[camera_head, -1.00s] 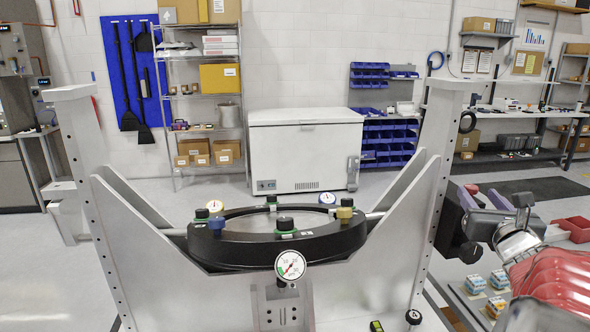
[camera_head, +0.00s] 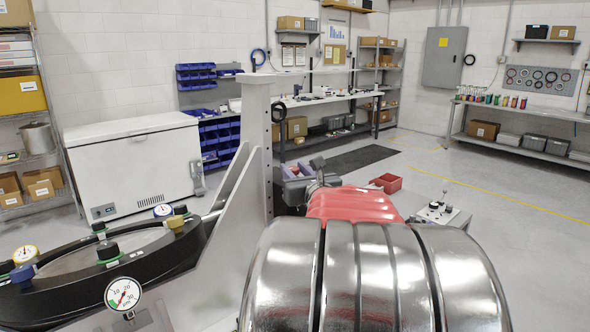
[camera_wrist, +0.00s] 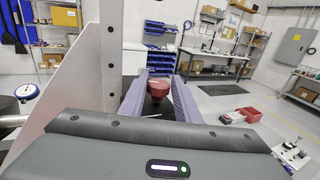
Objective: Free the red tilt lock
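A red knob (camera_wrist: 157,88), which looks like the tilt lock, shows in the wrist view in front of a dark part, just right of the pale upright post (camera_wrist: 109,60). My gripper (camera_wrist: 159,76) is open, its two purple-grey fingers pointing forward, one on each side of the knob. I cannot tell whether either finger touches it. In the head view my gripper (camera_head: 300,178) is beside the post (camera_head: 258,140) and partly hidden by my arm; the red knob cannot be made out there.
The black mirror ring (camera_head: 75,290) with coloured knobs and a white gauge (camera_head: 122,294) is at lower left. A sloping pale plate (camera_head: 225,225) joins the post. A red bin (camera_head: 387,182) and a small cart (camera_head: 438,212) stand to the right. Open floor lies beyond.

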